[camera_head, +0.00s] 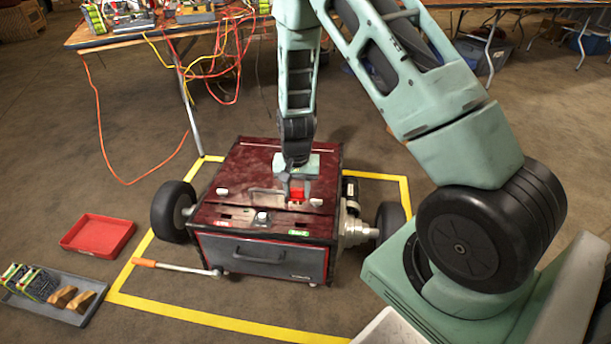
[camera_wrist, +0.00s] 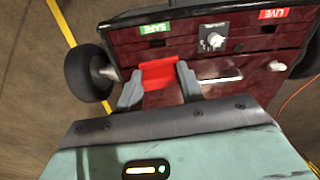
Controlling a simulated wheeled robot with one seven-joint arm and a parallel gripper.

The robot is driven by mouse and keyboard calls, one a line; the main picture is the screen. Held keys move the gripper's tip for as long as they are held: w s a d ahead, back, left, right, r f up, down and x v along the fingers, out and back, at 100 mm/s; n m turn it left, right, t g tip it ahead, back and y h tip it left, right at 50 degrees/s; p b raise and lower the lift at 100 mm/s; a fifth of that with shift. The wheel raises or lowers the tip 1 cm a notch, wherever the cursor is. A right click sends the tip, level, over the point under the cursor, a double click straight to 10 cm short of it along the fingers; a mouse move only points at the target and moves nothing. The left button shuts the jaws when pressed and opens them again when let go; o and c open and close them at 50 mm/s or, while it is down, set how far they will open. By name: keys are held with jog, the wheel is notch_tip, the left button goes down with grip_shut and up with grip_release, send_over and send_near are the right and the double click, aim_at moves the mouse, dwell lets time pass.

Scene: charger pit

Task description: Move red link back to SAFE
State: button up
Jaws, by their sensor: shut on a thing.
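My gripper (camera_head: 297,188) is shut on the red link and points down over the dark red wheeled box. The red link (camera_wrist: 158,76) sits between both fingertips in the wrist view. The green SAFE label (camera_wrist: 155,28) is just beyond the link there, with a dark slot (camera_wrist: 156,44) between them. The red LIVE label (camera_wrist: 273,14) is farther right, beside another slot (camera_wrist: 268,29). In the head view the link is behind the SAFE label (camera_head: 299,233). I cannot tell whether the link touches the lid; its underside is hidden.
A round knob (camera_wrist: 212,39) stands between the two labels. Pale latches (camera_head: 222,192) rise from the lid. A red tray (camera_head: 98,234), a grey tray (camera_head: 73,313) and an orange-handled wrench (camera_head: 180,268) lie on the floor. A cluttered table (camera_head: 150,33) with hanging cables stands behind.

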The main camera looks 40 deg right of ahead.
jog(key=shift+s+d+m, duration=0.1)
jog(key=shift+d+m, duration=0.25)
jog(key=shift+m, duration=0.05)
jog(key=shift+f, duration=0.25)
jog(key=shift+f+b, duration=3.85)
jog(key=shift+f, duration=0.6)
jog(key=shift+f+b, duration=0.45)
jog(key=shift+f, duration=1)
jog(key=o, duration=1.1)
jog(key=shift+o, duration=0.2)
jog(key=shift+r, duration=0.1)
notch_tip(320, 180, up, 17)
jog(key=p, duration=0.6)
jog(key=shift+r+p, duration=0.15)
jog(key=shift+p, duration=0.25)
jog(key=shift+a, duration=0.1)
